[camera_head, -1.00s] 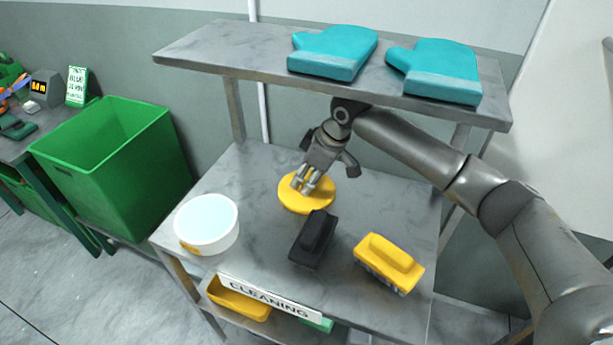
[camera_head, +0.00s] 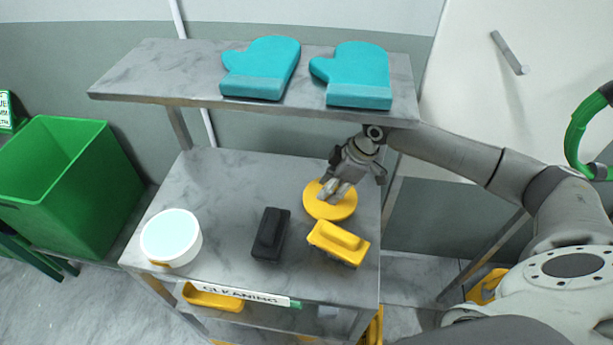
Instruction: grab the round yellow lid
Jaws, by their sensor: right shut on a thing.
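The round yellow lid (camera_head: 318,207) is on the right part of the grey marbled table, behind the yellow brush. My right gripper (camera_head: 336,192) comes down from above and behind and is shut on the lid at its middle. The fingers hide part of the lid's top. I cannot tell whether the lid still touches the tabletop. My left gripper is not in view.
A white round tub (camera_head: 171,237), a black brush (camera_head: 270,234) and a yellow brush (camera_head: 338,243) stand on the table (camera_head: 235,180). A shelf (camera_head: 160,75) with two teal mitts (camera_head: 262,68) overhangs the back. A green bin (camera_head: 70,185) is at left.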

